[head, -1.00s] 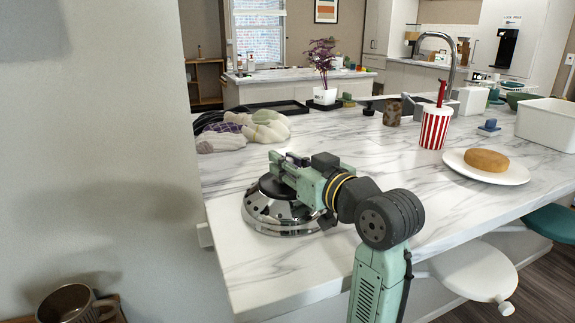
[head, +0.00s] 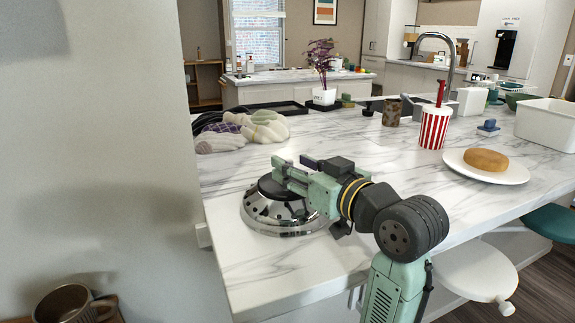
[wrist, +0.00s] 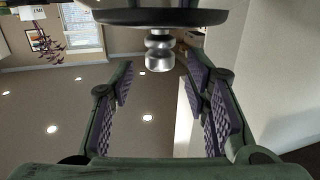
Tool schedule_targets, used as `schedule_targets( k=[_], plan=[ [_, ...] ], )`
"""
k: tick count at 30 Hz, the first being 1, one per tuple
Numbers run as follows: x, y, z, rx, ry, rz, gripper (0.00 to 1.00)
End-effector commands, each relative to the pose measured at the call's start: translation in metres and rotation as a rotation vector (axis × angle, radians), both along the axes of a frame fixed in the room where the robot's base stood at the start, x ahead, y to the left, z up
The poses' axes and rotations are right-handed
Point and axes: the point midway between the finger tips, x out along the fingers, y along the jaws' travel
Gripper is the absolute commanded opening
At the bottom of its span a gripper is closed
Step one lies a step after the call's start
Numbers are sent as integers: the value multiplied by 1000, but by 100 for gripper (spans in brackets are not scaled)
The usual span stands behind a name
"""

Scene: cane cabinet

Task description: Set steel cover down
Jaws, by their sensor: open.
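The steel cover (head: 265,213), a shiny dome with a black top, rests upright on the marble counter near its left end. My gripper (head: 285,166) is level with the cover's top, coming from the right, and is open. In the wrist view, which is upside down, the black disc (wrist: 160,17) of the cover's top and its silver knob (wrist: 159,52) show at the upper edge. The knob lies between and just beyond the open fingertips (wrist: 158,68), with gaps on both sides. My gripper hides part of the dome's right side.
A wall (head: 90,150) stands close on the left. The middle counter is clear.

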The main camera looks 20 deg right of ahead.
Motion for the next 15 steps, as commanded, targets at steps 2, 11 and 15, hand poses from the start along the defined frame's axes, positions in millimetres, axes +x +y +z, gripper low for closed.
schedule_targets(
  k=[2, 11, 15],
  plan=[
    [-19, -6, 0, -2, -4, -5, 43],
    [-72, -19, 3, -2, -1, -2, 43],
    [-83, -21, 4, -1, -1, -1, 43]
  ],
)
